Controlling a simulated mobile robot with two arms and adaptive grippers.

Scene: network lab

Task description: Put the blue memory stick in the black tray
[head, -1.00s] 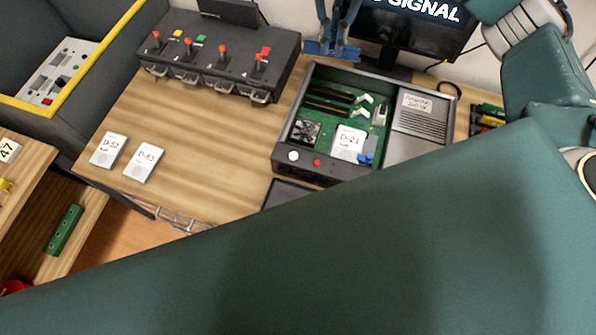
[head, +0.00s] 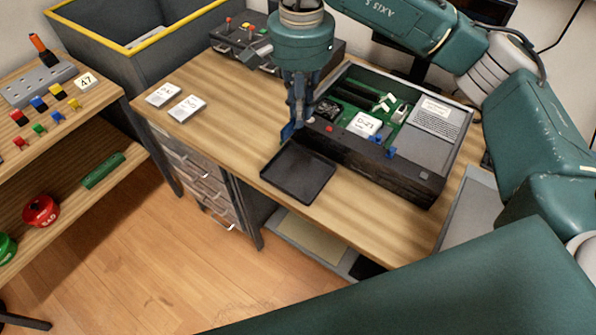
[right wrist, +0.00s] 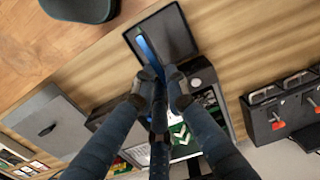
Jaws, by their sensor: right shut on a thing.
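My right gripper (head: 291,128) points down and is shut on the blue memory stick (head: 287,132), mostly hidden by the fingers in the head view. In the right wrist view the blue stick (right wrist: 149,52) extends from the fingertips (right wrist: 160,78) across the tray's left part. The black tray (head: 298,175) is shallow, looks empty and lies on the bench in front of the open computer case. The stick is near the tray's back edge; its height above it is hard to judge. My left gripper is not in view.
The open computer case (head: 385,160) stands right behind the tray. Two white labelled drives (head: 187,109) lie on the bench to the left. A lever box (head: 262,45) stands at the back. A shelf (head: 60,105) with small coloured parts is at the left. Bench left of the tray is clear.

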